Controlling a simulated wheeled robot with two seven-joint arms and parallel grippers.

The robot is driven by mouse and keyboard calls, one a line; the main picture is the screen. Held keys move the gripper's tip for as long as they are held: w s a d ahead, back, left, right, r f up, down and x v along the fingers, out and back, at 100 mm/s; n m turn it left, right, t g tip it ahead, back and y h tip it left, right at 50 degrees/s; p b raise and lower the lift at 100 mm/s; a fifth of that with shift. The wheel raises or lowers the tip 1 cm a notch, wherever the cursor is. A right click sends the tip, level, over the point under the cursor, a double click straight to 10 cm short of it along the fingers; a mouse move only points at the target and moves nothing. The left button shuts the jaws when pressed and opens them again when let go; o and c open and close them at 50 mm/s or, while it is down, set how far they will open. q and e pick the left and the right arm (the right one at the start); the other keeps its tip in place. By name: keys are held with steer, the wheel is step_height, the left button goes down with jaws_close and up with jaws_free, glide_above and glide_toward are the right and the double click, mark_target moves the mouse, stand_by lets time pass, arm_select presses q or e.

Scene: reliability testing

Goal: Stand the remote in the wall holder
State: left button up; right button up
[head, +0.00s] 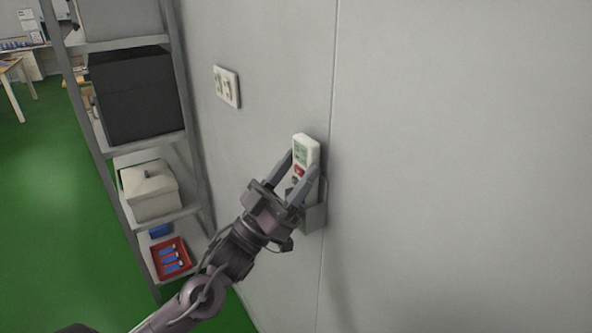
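The white remote (306,151) is upright against the grey wall, with a small greenish screen and a red button on its face. The grey wall holder (315,216) is fixed to the wall at its lower end. My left gripper (296,172) comes up from the lower left, with one finger on each side of the remote, and appears shut on it. The remote's lower part is partly hidden by my gripper, and I cannot tell whether it rests on the holder's bottom. My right gripper is not in view.
A white switch plate (227,87) is on the wall to the upper left. A metal shelf rack on the left holds a black box (136,95), a cream lidded box (150,192) and a red tray (156,249) with blue items. The wall to the right is bare.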

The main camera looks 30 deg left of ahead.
arm_select(q)
steer(key=o, duration=0.5)
steer(key=b+v, duration=0.2)
steer(key=v, duration=0.5)
steer(key=shift+s+a+f+b, duration=0.1)
steer(key=shift+s+f+b, duration=0.15)
steer(key=shift+b, duration=0.1)
